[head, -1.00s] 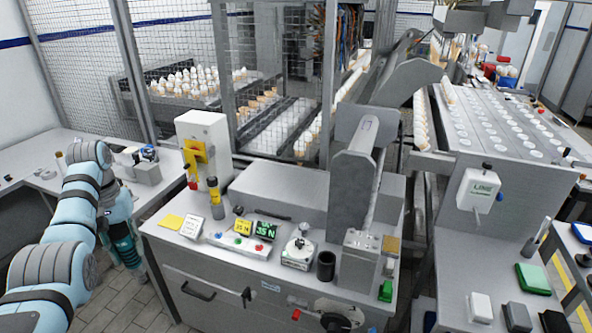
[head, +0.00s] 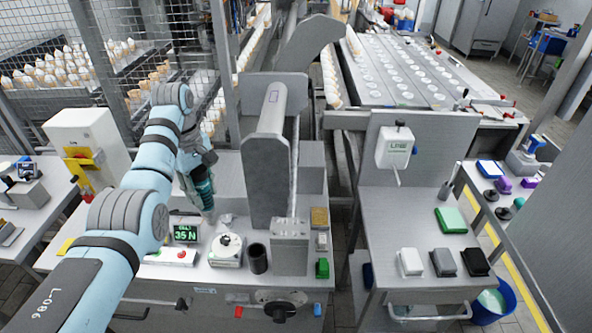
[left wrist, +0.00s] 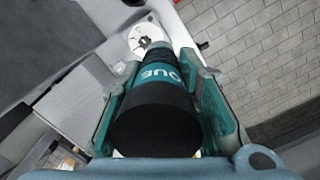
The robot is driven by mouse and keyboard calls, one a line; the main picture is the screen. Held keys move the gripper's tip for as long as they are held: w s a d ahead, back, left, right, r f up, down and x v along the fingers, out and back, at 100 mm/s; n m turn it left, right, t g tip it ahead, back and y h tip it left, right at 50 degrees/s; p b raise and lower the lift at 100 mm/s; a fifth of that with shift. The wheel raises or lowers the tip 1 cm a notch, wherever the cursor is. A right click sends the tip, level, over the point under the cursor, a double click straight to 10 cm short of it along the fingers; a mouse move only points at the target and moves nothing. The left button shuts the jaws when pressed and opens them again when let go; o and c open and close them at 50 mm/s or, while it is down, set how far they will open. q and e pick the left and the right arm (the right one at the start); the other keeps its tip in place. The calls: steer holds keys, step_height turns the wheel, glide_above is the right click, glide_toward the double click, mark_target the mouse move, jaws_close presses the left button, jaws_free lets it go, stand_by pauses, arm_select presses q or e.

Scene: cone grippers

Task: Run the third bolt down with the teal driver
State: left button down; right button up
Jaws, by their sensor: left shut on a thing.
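My left gripper (head: 200,188) hangs over the grey machine top, behind the green-lit display. In the left wrist view its teal fingers (left wrist: 163,85) are closed around the teal driver (left wrist: 157,75), which has a thick black end and partly hidden white lettering. The driver points away from the wrist camera, toward a pale round fixture (left wrist: 147,37). In the head view a white round fixture (head: 226,247) with a knob on top stands to the right of and nearer than the gripper. The driver's tip is hidden, and I cannot make out single bolts. My right gripper is out of view.
A display (head: 186,233) reading 35 N stands close in front of the gripper. A black cup (head: 257,258) and a grey block (head: 289,250) stand right of the fixture. A tall grey chute (head: 265,150) rises behind. A green pad (head: 450,221) lies on the right bench.

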arm_select(q)
steer(key=s+d+r+n+p, duration=0.1)
steer(key=d+r+n, duration=0.25)
steer(key=d, duration=0.85)
steer(key=d+r+n+p, duration=0.2)
steer(key=d+n, duration=0.2)
steer(key=d, duration=0.7)
steer(key=shift+t, duration=0.3)
steer(key=f, duration=0.5)
steer(key=shift+s+f, duration=0.2)
steer(key=shift+d, duration=0.1)
steer(key=shift+f, duration=0.85)
steer(key=shift+s+f, duration=0.25)
steer(key=shift+s, duration=0.05)
stand_by(0.5)
